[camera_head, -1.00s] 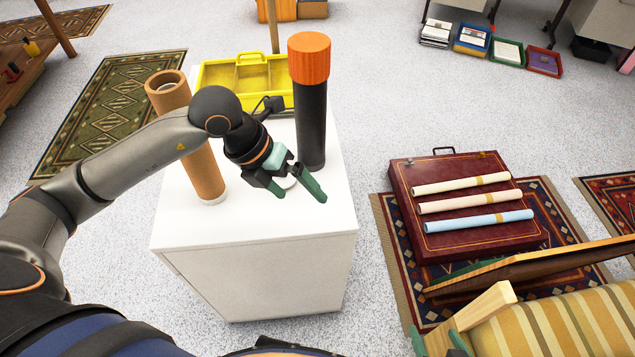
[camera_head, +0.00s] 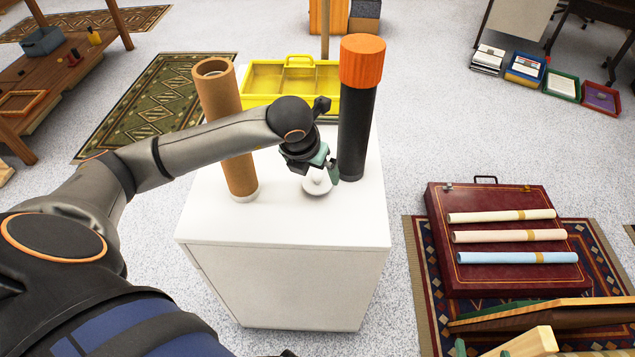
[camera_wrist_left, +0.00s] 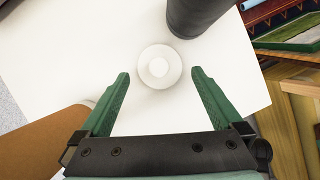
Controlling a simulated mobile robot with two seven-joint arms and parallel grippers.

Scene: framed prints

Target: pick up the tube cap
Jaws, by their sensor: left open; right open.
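The tube cap, a small white round disc with a raised centre (camera_head: 317,184), lies on the white cabinet top (camera_head: 290,225) between the cardboard tube and the black tube. In the left wrist view the cap (camera_wrist_left: 160,67) sits between my open left fingertips (camera_wrist_left: 161,73), with a gap on both sides. In the head view my left gripper (camera_head: 320,168) is above the cap and partly covers it. The green fingertips of my right gripper (camera_head: 479,350) show at the bottom edge, open, near a pale wooden piece; the rest is out of view.
A brown cardboard tube (camera_head: 228,130) stands left of the cap. A black tube (camera_head: 356,130) with an orange top stands close right. A yellow tray (camera_head: 275,80) is behind. A dark red case (camera_head: 510,275) with rolled prints lies on the rug at right. The cabinet's front top is clear.

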